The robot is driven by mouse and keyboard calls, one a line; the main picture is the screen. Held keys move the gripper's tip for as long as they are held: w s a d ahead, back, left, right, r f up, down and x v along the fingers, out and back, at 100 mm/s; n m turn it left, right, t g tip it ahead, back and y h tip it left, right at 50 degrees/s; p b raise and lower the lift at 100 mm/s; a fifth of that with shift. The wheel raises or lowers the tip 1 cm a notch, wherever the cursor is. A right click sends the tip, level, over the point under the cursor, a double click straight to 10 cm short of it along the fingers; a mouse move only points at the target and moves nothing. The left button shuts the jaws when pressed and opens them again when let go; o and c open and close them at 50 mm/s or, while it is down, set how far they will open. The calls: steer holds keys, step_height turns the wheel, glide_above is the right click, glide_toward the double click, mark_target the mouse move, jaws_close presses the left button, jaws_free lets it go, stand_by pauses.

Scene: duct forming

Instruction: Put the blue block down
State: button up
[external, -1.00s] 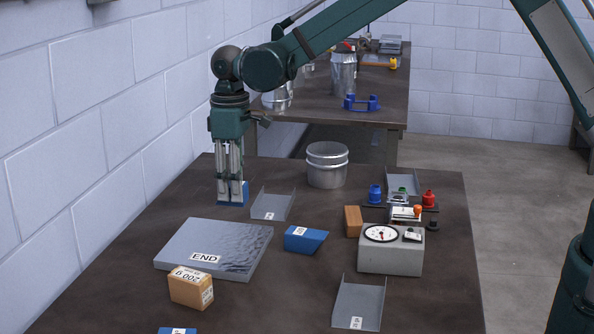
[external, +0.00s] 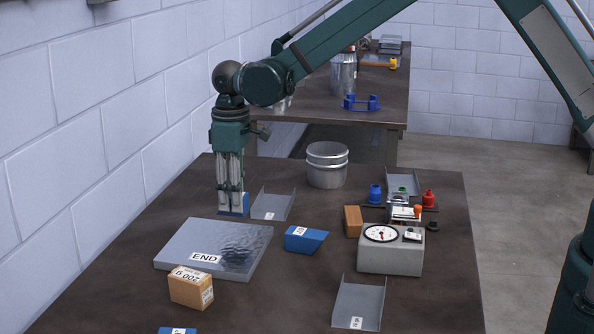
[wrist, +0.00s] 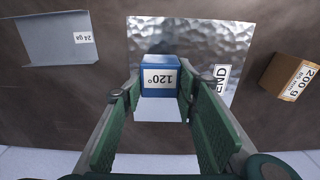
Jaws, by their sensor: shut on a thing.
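My gripper (external: 231,207) points straight down and is shut on a blue block (external: 236,211). The block is low over the table, just behind the grey metal plate marked END (external: 190,243) and left of a grey channel (external: 270,207). I cannot tell whether its underside touches the table. In the wrist view the block (wrist: 160,63), labelled 120°, sits between my two fingers (wrist: 159,95), with the END plate (wrist: 195,35) beyond it. A second blue block (external: 304,240) with a slanted end lies right of the plate. A third (external: 178,331) is cut off at the front edge.
A tan 200 g block (external: 191,288) stands in front of the plate. A metal can (external: 327,167), a brown block (external: 353,221), a dial gauge box (external: 390,255) and another channel (external: 359,304) stand to the right. The wall runs close on the left.

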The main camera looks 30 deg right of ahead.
steer(key=shift+f, duration=1.05)
steer(key=shift+f, duration=1.85)
steer(key=shift+f, duration=0.1)
steer(key=o, duration=1.1)
steer(key=shift+c, duration=0.2)
step_height(320, 180, up, 12)
steer(key=shift+r, duration=0.1)
